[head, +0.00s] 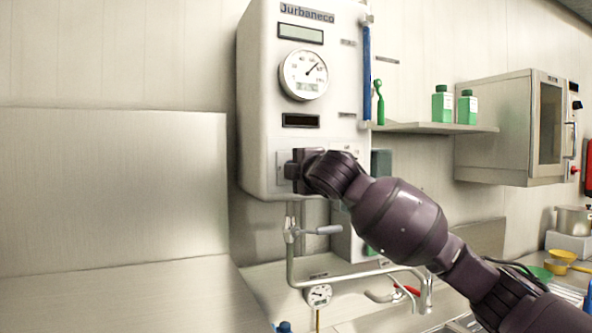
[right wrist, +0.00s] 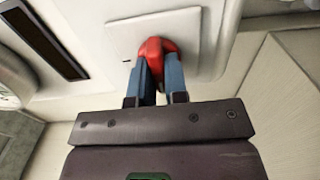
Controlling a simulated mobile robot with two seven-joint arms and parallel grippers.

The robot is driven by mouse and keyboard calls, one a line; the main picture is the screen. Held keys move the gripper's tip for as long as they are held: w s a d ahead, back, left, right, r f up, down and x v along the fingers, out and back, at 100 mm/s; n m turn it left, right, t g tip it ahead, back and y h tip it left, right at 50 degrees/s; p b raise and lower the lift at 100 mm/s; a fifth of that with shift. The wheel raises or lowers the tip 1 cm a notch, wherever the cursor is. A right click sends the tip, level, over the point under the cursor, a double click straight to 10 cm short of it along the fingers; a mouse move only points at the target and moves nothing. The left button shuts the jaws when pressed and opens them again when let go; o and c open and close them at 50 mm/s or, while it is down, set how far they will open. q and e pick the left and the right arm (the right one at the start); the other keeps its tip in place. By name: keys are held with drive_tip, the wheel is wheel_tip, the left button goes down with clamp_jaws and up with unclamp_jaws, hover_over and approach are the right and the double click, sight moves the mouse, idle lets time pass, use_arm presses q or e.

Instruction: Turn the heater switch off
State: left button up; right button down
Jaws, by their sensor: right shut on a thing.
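In the head view my right gripper (head: 296,168) is against the heater's lower front and hides the knob. The knob's exact setting cannot be told. My left gripper is in neither view.
A pipe with a lever valve (head: 322,230) runs below the heater. A shelf (head: 440,128) with green bottles and a metal oven-like cabinet (head: 495,130) are to the right. The wall left of the heater is clear.

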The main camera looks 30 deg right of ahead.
drive_tip(key=c, duration=1.1)
unclamp_jaws()
drive_tip(key=shift+c, duration=0.2)
drive_tip(key=shift+s, duration=0.1)
drive_tip(key=s+b, duration=0.2)
drive_tip(key=s, duration=0.8)
drive_tip(key=shift+s+a+b, duration=0.3)
drive_tip(key=shift+a+b, duration=0.05)
drive_tip(key=shift+b, duration=0.05)
